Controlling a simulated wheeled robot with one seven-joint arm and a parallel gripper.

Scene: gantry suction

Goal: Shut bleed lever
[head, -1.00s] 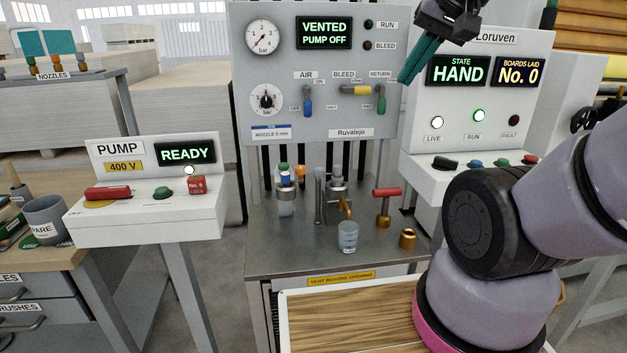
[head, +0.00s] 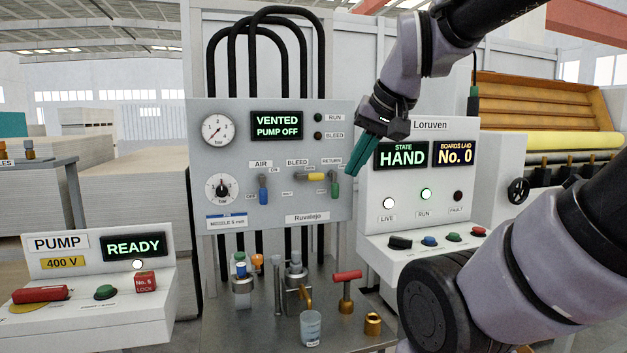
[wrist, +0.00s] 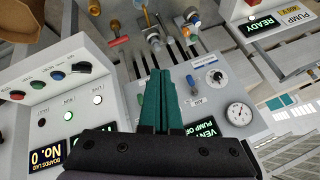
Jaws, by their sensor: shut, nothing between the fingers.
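The bleed lever (head: 315,176) is yellow and lies horizontal under the BLEED label on the grey valve panel (head: 285,205). A blue air lever (head: 263,188) hangs down to its left, and a green return lever (head: 335,187) hangs down to its right. My gripper (head: 357,171) has teal fingers, which are together and empty. In the head view they point down-left, at the panel's right edge, just right of the green lever. The gripper also shows in the wrist view (wrist: 158,72); there the blue lever (wrist: 191,82) shows beside the fingers. I cannot make out the yellow lever there.
The panel display (head: 277,125) reads VENTED, PUMP OFF. A pressure gauge (head: 218,130) is at its upper left. A control console (head: 425,190) stands right of the panel. A red-handled valve (head: 346,290) and a clear cup (head: 310,327) stand on the bench below.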

